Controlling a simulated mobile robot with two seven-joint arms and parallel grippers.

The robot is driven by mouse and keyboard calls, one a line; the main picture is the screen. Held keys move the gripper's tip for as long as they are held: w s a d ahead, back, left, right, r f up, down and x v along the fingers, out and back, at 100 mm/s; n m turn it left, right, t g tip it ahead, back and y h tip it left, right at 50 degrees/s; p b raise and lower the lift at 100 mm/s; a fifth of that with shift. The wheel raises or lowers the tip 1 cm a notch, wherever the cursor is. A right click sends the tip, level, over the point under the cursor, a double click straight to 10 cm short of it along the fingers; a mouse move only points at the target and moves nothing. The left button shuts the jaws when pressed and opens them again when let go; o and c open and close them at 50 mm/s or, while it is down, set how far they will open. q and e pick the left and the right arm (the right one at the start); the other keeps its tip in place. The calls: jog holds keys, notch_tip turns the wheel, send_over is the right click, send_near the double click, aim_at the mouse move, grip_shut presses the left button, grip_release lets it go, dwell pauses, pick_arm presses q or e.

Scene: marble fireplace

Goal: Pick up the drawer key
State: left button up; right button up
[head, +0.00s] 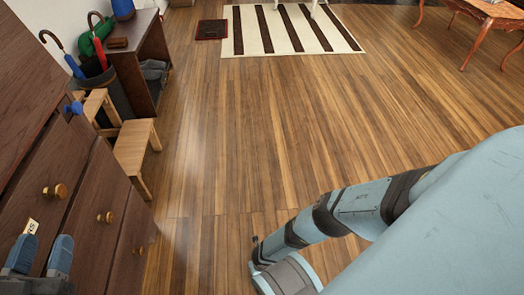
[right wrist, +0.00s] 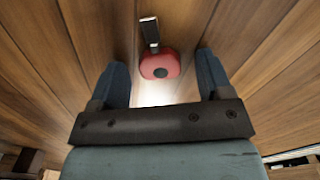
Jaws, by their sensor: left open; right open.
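The drawer key (right wrist: 160,66), a round red head with a dark hole and a short metal shaft, lies on the wooden floor in the right wrist view. My right gripper (right wrist: 162,72) is open, with its two blue fingers apart and the key showing between and beyond them. I cannot tell the remaining gap to it. In the head view the key is not visible, and my right arm runs to the bottom edge. My left gripper (head: 44,255) is open and empty beside the drawers at bottom left.
A dark wooden chest of drawers (head: 82,215) with brass knobs stands at left. Beyond it are a wooden step stool (head: 137,143) and an umbrella bin (head: 112,92). A striped rug (head: 250,30) lies at the back. The middle floor is clear.

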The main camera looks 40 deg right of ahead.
jog(key=c, duration=1)
pick_arm(q)
jog(key=shift+r, duration=0.1)
pick_arm(e)
jog(key=shift+r, duration=0.15)
jog(key=shift+r+p, duration=0.55)
jog(key=shift+r, duration=0.05)
pick_arm(q)
jog(key=s+d+r+n+t+p, duration=0.1)
jog(key=s+r+n+p, duration=0.2)
jog(key=r+n+p, duration=0.2)
notch_tip(320, 180, up, 3)
jog(key=p, duration=0.6)
jog(key=shift+y, duration=0.4)
pick_arm(e)
notch_tip(320, 180, up, 19)
jog(key=shift+f, duration=0.15)
